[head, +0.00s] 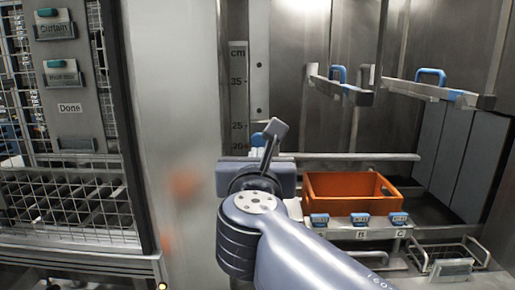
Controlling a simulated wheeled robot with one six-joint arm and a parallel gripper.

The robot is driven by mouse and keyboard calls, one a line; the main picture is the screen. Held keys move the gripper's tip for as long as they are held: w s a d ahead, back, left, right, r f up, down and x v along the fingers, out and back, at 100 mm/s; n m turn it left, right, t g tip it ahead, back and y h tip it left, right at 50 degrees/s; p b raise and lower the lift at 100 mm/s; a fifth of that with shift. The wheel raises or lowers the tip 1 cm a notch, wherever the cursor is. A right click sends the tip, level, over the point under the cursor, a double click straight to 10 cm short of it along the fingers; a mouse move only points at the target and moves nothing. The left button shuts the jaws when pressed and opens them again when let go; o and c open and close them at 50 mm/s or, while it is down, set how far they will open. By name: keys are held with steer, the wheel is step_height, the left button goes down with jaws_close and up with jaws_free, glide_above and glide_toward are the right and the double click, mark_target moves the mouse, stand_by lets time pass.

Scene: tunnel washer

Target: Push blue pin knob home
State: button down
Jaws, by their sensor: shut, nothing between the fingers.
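My gripper (275,128) is in the middle of the head view, in front of the washer's steel interior. Its fingers point up and are together, with nothing seen between them. A small blue part (257,139) shows just left of the fingertips, partly hidden behind my gripper; it may be the blue pin knob, but I cannot tell for sure. I cannot tell whether the fingers touch it or how far in it sits.
An orange bin (350,185) stands right of my arm, with several blue-topped blocks (360,219) before it. Two rails with blue handles (431,76) jut out at upper right. A wire-mesh rack (70,200) and a pale panel (170,100) are on the left.

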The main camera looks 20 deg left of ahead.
mark_target(259, 142)
steer(key=shift+x, duration=2.5)
steer(key=shift+p+x, duration=0.5)
steer(key=shift+x, duration=0.65)
steer(key=shift+s+r, duration=0.1)
steer(key=shift+r, duration=0.1)
